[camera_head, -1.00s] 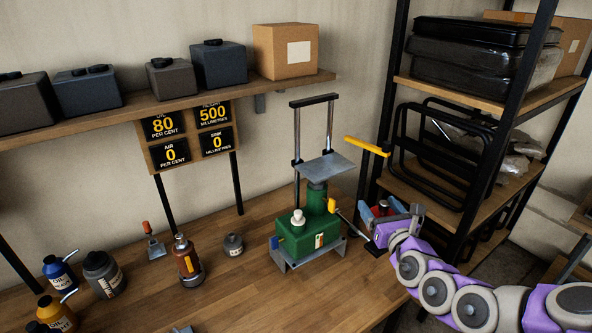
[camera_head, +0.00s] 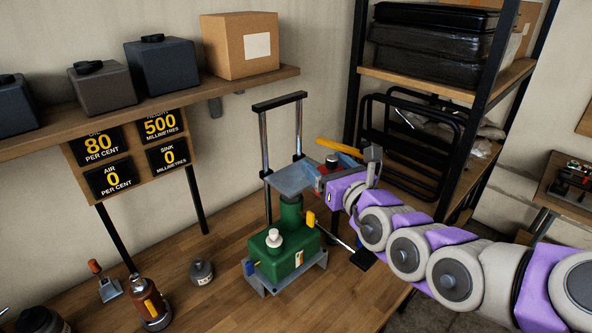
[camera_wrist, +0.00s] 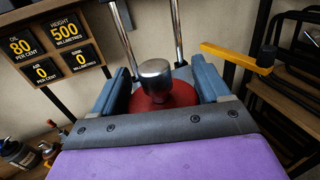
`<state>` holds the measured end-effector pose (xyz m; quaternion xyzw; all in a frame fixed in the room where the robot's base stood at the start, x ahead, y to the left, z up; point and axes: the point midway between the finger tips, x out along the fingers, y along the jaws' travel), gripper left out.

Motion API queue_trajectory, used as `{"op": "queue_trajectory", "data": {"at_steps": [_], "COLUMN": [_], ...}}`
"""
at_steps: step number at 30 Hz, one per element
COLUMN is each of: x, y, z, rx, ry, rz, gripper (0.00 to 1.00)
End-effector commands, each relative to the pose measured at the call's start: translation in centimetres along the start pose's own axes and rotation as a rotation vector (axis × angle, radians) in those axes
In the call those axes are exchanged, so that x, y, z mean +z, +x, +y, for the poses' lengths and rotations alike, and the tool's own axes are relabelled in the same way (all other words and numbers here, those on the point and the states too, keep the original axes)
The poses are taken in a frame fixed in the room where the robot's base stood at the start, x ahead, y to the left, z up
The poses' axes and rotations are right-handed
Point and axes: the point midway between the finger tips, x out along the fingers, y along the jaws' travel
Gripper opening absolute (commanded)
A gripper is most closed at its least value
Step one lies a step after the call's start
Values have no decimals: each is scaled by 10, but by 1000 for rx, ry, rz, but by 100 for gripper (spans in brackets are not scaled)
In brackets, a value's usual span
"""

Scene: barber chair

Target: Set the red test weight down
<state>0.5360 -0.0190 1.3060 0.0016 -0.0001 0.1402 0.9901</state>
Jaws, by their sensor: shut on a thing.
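My gripper (camera_head: 322,178) has blue-grey jaws and is shut on the red test weight (camera_wrist: 125,106), a red body with a shiny metal knob on top. In the wrist view the weight sits upright between both jaws; its underside is hidden. In the head view only a bit of red and the dark knob show. The gripper is at the right edge of the grey plate (camera_head: 285,184) on top of the green jack (camera_head: 291,258). The jaw tips overlap the plate in the picture; I cannot tell whether the weight touches it.
A metal frame (camera_head: 264,130) rises behind the plate. A yellow bar (camera_head: 338,147) lies close behind my gripper. Black metal shelving (camera_head: 355,90) stands to the right. A display board (camera_head: 128,150) reads oil 80, height 500, air 0, sink 0. Bottles stand on the bench at left.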

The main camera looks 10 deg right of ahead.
Motion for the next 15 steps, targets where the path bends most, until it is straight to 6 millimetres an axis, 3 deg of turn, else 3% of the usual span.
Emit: {"op": "queue_trajectory", "data": {"at_steps": [5, 15], "x": [6, 3], "y": [3, 30], "z": [0, -6], "rx": [-1, 0], "ry": [-2, -1], "rz": [-2, -3], "gripper": [0, 0]}}
